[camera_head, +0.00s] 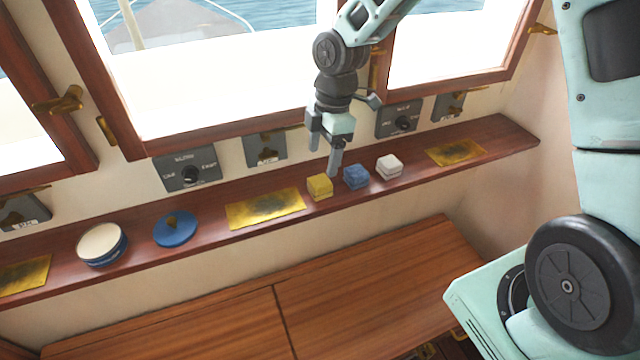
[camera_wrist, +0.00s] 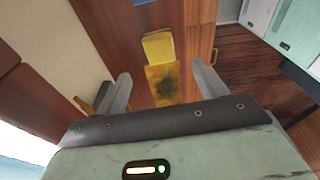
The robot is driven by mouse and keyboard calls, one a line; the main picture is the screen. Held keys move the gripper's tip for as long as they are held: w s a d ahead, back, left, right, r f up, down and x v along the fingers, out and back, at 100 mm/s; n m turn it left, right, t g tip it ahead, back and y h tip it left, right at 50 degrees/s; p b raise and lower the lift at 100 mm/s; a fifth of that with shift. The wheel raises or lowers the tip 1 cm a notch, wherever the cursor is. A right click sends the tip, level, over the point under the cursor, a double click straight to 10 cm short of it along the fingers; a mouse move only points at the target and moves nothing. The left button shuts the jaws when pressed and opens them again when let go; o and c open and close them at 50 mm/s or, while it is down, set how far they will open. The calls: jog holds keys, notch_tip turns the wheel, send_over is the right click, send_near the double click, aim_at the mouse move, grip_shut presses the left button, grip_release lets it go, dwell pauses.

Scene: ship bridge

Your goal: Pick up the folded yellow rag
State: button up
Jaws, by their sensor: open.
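The folded yellow rag (camera_head: 319,187) is a small square pad on the brown wooden ledge. It stands at the left of a row with a folded blue rag (camera_head: 356,177) and a folded white rag (camera_head: 389,167). My gripper (camera_head: 323,160) is open and empty, pointing down above the ledge, close to the yellow and blue rags. In the wrist view the yellow rag (camera_wrist: 158,47) shows beyond the fingertips, roughly between them sideways. I cannot tell the exact height of the fingers above it.
A flat brass plate (camera_head: 265,208) lies left of the yellow rag; another (camera_head: 455,152) lies right of the white one. A blue disc (camera_head: 175,229) and a round white-topped tin (camera_head: 101,244) stand further left. Wall switch panels (camera_head: 187,170) and window frames rise behind the ledge.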

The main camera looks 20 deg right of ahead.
aim_at(320, 180)
jog(key=shift+a+f+p, duration=0.15)
jog(key=shift+f+p, duration=0.2)
jog(key=shift+f, duration=1.1)
jog(key=shift+a+f+p, duration=0.15)
jog(key=shift+f+p, duration=0.25)
jog(key=shift+f, duration=1.05)
jog(key=shift+a+f+p, duration=0.15)
jog(key=shift+f+p, duration=0.2)
jog(key=shift+f, duration=1.1)
jog(key=c, duration=1.1)
jog(key=shift+o, duration=0.2)
jog(key=shift+r, duration=0.15)
notch_tip(320, 180, up, 10)
jog(key=shift+f+b, duration=0.2)
jog(key=shift+b, duration=0.8)
jog(key=shift+r, duration=0.15)
